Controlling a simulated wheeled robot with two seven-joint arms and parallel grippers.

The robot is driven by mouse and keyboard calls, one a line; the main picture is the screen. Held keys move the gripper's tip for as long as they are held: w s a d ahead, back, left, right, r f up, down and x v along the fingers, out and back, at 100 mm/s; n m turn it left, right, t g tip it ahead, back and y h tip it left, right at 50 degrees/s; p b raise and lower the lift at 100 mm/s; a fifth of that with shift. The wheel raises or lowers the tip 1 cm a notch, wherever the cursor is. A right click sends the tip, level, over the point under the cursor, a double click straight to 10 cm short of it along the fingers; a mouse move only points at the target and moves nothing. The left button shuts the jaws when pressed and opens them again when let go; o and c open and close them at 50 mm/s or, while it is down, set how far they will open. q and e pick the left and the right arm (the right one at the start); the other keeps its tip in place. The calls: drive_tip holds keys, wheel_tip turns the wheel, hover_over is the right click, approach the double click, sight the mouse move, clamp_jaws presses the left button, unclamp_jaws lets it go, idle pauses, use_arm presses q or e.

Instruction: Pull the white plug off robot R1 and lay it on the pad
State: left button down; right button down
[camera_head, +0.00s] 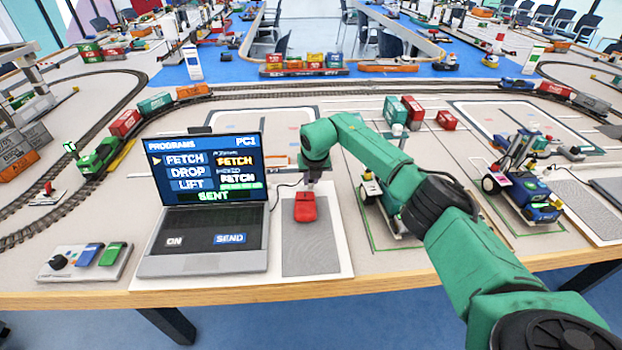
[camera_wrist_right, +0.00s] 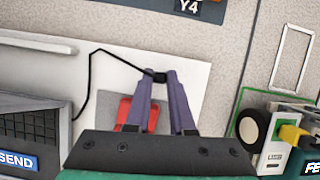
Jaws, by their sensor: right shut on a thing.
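The red mouse (camera_head: 305,206) lies on the pad, partly behind a finger in the wrist view. A wheeled robot (camera_head: 372,188) stands right of the pad, partly behind my arm; its "USB" face (camera_wrist_right: 277,158) shows in the wrist view. I cannot read R1. My left gripper is out of view.
A laptop (camera_head: 205,245) stands left of the pad, with a button box (camera_head: 85,262) farther left. Another wheeled robot (camera_head: 530,185) stands at right. Train tracks (camera_head: 300,92) run behind. The pad's front part is clear. The cable (camera_wrist_right: 90,85) loops from the laptop side.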

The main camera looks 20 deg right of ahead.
drive_tip(key=shift+f, duration=0.4)
drive_tip(key=c, duration=0.7)
unclamp_jaws()
drive_tip(key=shift+r, duration=0.1)
